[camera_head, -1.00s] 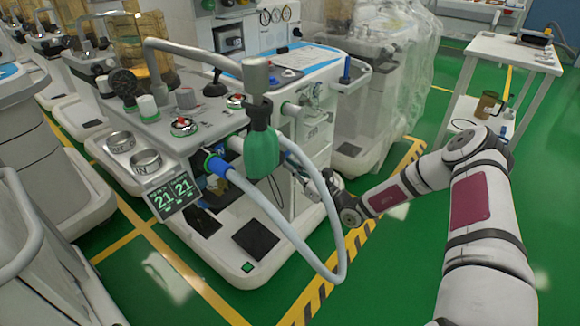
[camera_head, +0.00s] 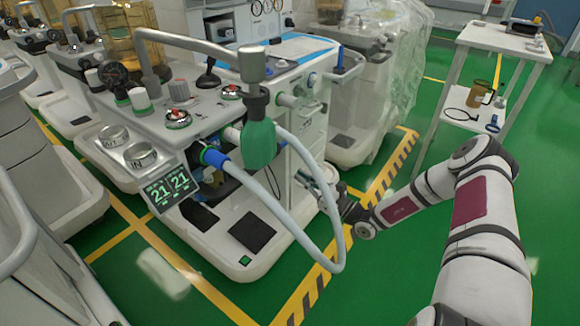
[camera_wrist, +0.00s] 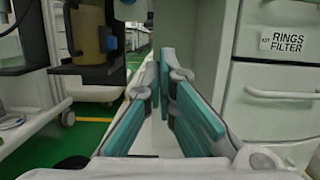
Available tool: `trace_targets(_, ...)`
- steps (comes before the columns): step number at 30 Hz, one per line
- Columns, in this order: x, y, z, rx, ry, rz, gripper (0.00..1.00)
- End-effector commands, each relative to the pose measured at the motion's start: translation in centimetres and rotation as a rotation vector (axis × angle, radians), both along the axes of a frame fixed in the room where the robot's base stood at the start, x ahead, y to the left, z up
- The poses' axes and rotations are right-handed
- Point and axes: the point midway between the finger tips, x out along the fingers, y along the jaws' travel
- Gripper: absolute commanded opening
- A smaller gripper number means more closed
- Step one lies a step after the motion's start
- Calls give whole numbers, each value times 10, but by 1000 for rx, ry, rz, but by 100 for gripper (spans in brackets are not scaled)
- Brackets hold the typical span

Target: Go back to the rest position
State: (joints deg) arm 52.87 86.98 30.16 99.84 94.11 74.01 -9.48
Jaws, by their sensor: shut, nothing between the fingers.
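My gripper (camera_wrist: 166,62) is shut and empty, its teal-padded fingers close together at the tips in the wrist view. In the head view my arm reaches in from the right, bent at the elbow. Its gripper end is low beside the drawers (camera_head: 312,140) of the nearest anaesthesia cart (camera_head: 226,262), partly hidden by the cart's pale hose. I cannot tell whether the fingers touch the cart.
The looped hose (camera_head: 338,238) and green bag (camera_head: 259,145) hang close to my forearm. A plastic-covered machine (camera_head: 385,75) stands behind. A white side table (camera_head: 498,38) with a mug (camera_head: 479,93) on its lower shelf is at the back right. Green floor (camera_head: 400,270) is open around my arm.

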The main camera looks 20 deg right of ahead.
Motion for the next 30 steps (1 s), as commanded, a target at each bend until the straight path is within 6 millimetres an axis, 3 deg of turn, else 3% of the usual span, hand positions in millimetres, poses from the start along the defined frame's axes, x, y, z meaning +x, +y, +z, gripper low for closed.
trace_targets(6, -23, -16, -7, 0, 1, 0, 0)
trace_targets(16, -29, -16, -2, -22, -8, 27, 0)
trace_targets(23, -40, 22, 46, -213, -64, 251, 0)
trace_targets(30, -74, 68, 101, -494, -139, 541, 0)
